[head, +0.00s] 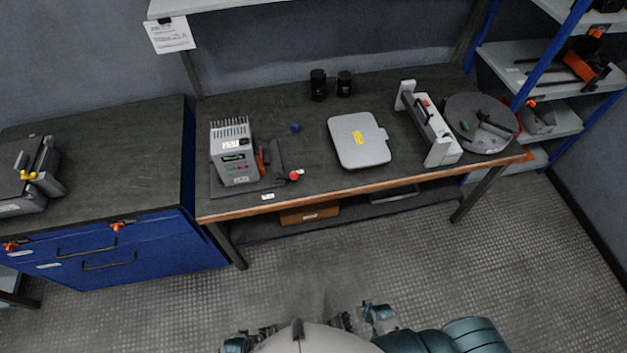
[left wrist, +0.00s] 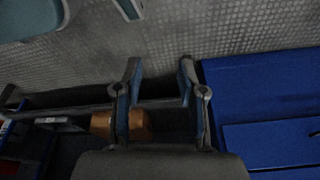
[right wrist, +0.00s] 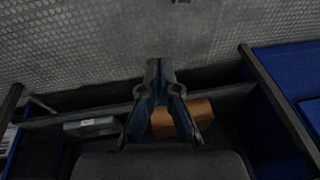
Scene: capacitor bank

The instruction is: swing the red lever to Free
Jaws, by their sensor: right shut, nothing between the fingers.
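A grey finned unit (head: 233,152) stands upright at the left end of the dark workbench (head: 300,150) in the head view. An orange-red part (head: 262,160) shows on its right side. A red knob (head: 294,175) sits just right of the unit, near the bench's front edge. I cannot tell which of these is the lever, and no Free marking is readable. My left gripper (left wrist: 160,72) is open and empty, its fingers well apart. My right gripper (right wrist: 160,68) is shut with nothing between its fingers. Both are low in front of the bench, clear of the unit.
A grey flat case (head: 358,140), a white-ended frame (head: 430,125) and a round disc (head: 480,122) lie on the bench. Blue drawers (head: 95,255) stand left, shelves (head: 530,70) right. A brown box (head: 310,213) is on the low shelf. The floor in front is clear.

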